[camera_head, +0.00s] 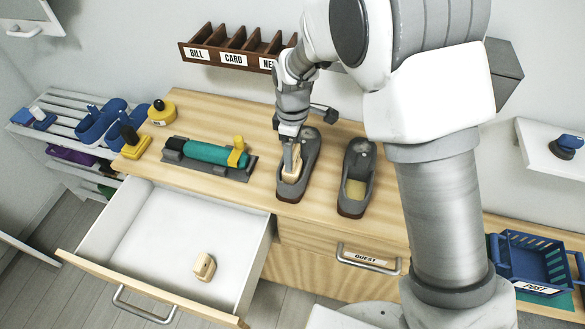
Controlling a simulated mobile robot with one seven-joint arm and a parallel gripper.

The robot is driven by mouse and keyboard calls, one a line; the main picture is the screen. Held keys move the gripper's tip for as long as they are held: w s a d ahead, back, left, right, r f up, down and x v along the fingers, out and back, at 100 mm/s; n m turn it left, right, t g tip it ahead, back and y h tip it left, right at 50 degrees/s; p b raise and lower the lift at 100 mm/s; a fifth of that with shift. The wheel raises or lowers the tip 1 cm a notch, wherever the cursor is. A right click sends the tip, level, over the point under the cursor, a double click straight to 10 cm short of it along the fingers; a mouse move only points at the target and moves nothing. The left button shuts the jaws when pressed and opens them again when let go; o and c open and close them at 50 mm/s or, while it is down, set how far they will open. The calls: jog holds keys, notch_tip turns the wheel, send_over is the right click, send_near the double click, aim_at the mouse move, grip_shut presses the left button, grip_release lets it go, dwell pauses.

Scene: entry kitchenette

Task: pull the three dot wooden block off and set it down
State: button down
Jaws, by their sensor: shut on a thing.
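My gripper (291,155) points down into the left grey shoe (284,191) on the wooden cabinet top. It is shut on a pale wooden block (291,173) in that shoe's opening. No dots can be made out on this block, and my fingers hide part of it. I cannot tell whether it still touches the shoe. A second wooden block (204,266) lies in the open drawer, with small dark marks too small to count. The right grey shoe (358,177) stands beside the left one, with a pale yellowish patch inside.
The white drawer (150,235) is pulled open at front left and mostly bare inside. A teal roll in a grey holder (205,154) lies left of the shoes. A labelled wall rack (228,50) hangs behind. My arm covers the cabinet's right part. A blue basket (535,262) is at right.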

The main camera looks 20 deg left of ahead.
jog(key=shift+r+p, duration=1.3)
jog(key=shift+r, duration=0.95)
jog(key=shift+r, duration=0.15)
jog(key=shift+r+p, duration=1.35)
jog(key=shift+r, duration=0.6)
